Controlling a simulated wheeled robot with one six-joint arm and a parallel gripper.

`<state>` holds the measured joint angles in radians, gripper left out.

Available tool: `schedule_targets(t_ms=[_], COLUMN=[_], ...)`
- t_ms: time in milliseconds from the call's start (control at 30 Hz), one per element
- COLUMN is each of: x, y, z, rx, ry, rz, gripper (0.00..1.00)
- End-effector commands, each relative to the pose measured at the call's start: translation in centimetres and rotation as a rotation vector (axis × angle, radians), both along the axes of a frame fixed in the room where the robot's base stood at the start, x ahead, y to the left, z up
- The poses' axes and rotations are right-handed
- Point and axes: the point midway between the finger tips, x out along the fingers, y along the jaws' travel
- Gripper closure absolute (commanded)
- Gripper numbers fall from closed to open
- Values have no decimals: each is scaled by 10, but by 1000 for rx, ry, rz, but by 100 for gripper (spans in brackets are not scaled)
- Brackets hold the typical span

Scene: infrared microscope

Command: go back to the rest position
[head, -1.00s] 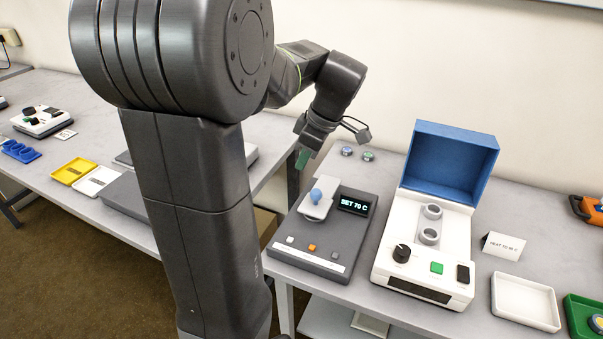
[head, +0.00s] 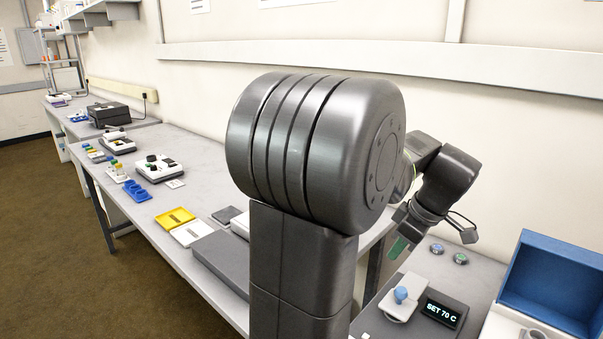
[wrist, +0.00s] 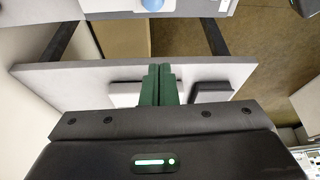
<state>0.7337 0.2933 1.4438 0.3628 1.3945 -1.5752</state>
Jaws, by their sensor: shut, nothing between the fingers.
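My gripper shows in the head view (head: 397,248) as a green-tipped end hanging from my bent arm, above the back of the right-hand table. In the wrist view its two green fingers (wrist: 159,84) are pressed together with nothing between them. Below it in the head view is a dark heating device (head: 455,301) with a "SET 70 C" display and a blue knob (head: 401,293) on a white plate. The gripper is apart from the device.
A blue-lidded box (head: 556,280) stands open at the right. Two small round pieces (head: 460,258) lie behind the device. The long left table (head: 205,180) holds a yellow tray (head: 175,218), blue holder (head: 137,191) and other instruments. The brown floor (head: 60,230) at left is clear.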

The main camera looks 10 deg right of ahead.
Motion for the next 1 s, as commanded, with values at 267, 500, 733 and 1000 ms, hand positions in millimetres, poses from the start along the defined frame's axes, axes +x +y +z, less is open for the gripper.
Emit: schedule_targets(t_ms=[267, 500, 733, 1000], x=[13, -3, -7, -5], y=[16, 2, -2, -2], z=[-54, -81, -83, -84], rx=[3, 0, 0, 0], ry=[5, 0, 0, 0], rz=[2, -2, 4, 2], gripper=[100, 100, 100, 100])
